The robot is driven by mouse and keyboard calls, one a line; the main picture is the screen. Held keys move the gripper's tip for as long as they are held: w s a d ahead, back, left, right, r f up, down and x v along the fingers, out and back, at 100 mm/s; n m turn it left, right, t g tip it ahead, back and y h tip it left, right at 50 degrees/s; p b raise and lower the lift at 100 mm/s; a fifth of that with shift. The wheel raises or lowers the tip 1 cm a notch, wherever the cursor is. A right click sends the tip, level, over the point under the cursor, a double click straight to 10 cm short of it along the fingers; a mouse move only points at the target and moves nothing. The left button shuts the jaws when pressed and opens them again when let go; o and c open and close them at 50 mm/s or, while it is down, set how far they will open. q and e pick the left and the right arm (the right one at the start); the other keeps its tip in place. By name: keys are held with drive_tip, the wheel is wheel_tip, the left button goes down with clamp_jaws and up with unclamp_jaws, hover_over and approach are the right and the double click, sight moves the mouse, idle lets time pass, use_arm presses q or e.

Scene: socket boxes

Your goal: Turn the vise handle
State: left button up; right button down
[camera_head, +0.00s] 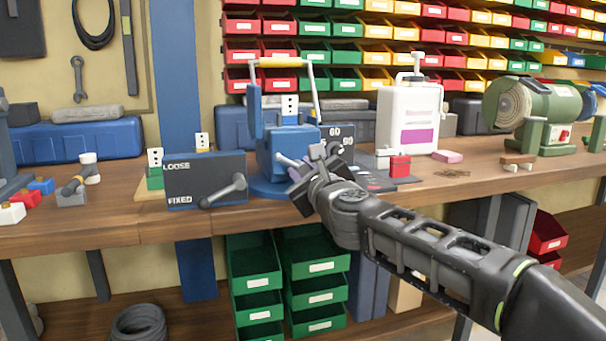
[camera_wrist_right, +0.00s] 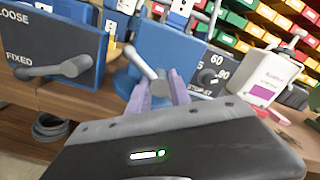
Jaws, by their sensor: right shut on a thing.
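The blue vise (camera_head: 283,147) stands on the workbench near its front edge, and its body also shows in the right wrist view (camera_wrist_right: 170,52). The grey rod-shaped vise handle (camera_head: 287,160) sticks out at the vise's front. In the right wrist view the handle (camera_wrist_right: 139,62) slants down from upper left between the purple fingers. My right gripper (camera_wrist_right: 160,92) is shut on the vise handle. In the head view my right gripper (camera_head: 308,172) partly hides the handle's right end. My left gripper is not in view.
A dark LOOSE/FIXED box (camera_head: 185,180) with a grey lever (camera_head: 226,191) stands left of the vise. A dial panel (camera_head: 345,133) and a white container (camera_head: 408,118) stand to its right. A green machine (camera_head: 532,106) is at the far right. Green bins (camera_head: 318,268) hang below.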

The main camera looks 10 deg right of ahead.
drive_tip(key=shift+a+f, duration=0.15)
drive_tip(key=shift+f, duration=0.15)
drive_tip(key=c, duration=1.5)
unclamp_jaws()
drive_tip(key=o, duration=0.8)
drive_tip(key=shift+r+m, duration=0.25)
drive_tip(key=shift+m, duration=0.05)
drive_tip(key=shift+s, duration=0.1)
drive_tip(key=s, duration=0.7)
drive_tip(key=shift+s+d, duration=0.3)
drive_tip(key=shift+d, duration=0.05)
